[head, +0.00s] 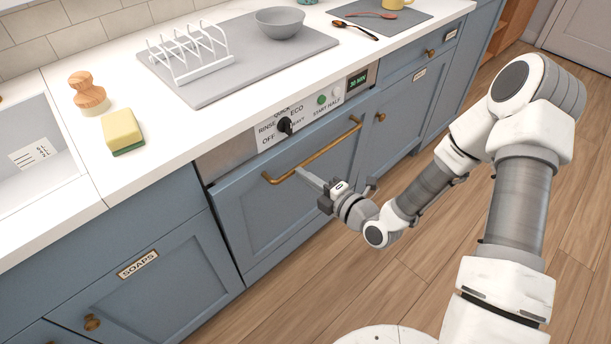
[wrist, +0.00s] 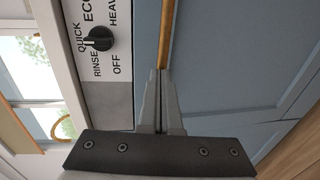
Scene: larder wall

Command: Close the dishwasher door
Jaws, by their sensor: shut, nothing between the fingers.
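The dishwasher door (head: 237,213) is a blue panel below a steel control strip (head: 222,158). It stands upright, flush or nearly flush with the cabinet fronts; I cannot tell whether a slight gap is left. A long brass handle (head: 335,139) runs across its upper part. My gripper (head: 303,174) is shut and empty, with its fingertips at the handle, near its left half. In the wrist view the shut fingertips (wrist: 162,75) overlap the brass handle (wrist: 167,30) in front of the blue door (wrist: 220,60). Whether they touch it is unclear.
A black dial (head: 285,126) sits on the control strip. The counter above holds a sponge (head: 123,132), a brush (head: 88,92), a dish rack (head: 190,55) and a grey bowl (head: 280,22). The wooden floor (head: 400,285) before the door is clear apart from my arm and base.

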